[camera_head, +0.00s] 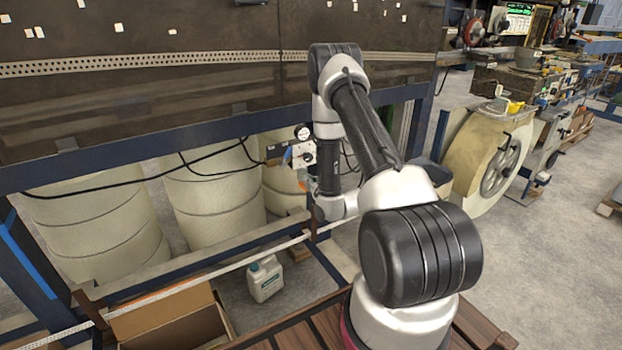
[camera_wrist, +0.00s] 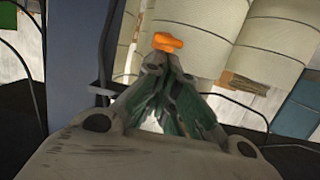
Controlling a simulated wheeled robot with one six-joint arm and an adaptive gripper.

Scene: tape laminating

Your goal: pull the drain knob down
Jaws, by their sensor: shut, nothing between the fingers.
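The drain knob (camera_wrist: 165,42) is a small orange piece in the wrist view, just beyond my fingertips. In the head view a small orange spot (camera_head: 302,186) shows left of my wrist, below a grey control box. My gripper (camera_wrist: 163,62) is shut and empty, its fingertips meeting right at the knob's near side in the picture. I cannot tell whether they touch it. In the head view my arm's end is beside the box, and the fingers are too small to make out.
A control box (camera_head: 303,154) with a round gauge (camera_head: 303,132) hangs under the blue frame rail (camera_head: 120,149). Black cables run left from it. A white jug (camera_head: 265,279) and an open cardboard box (camera_head: 172,318) are below.

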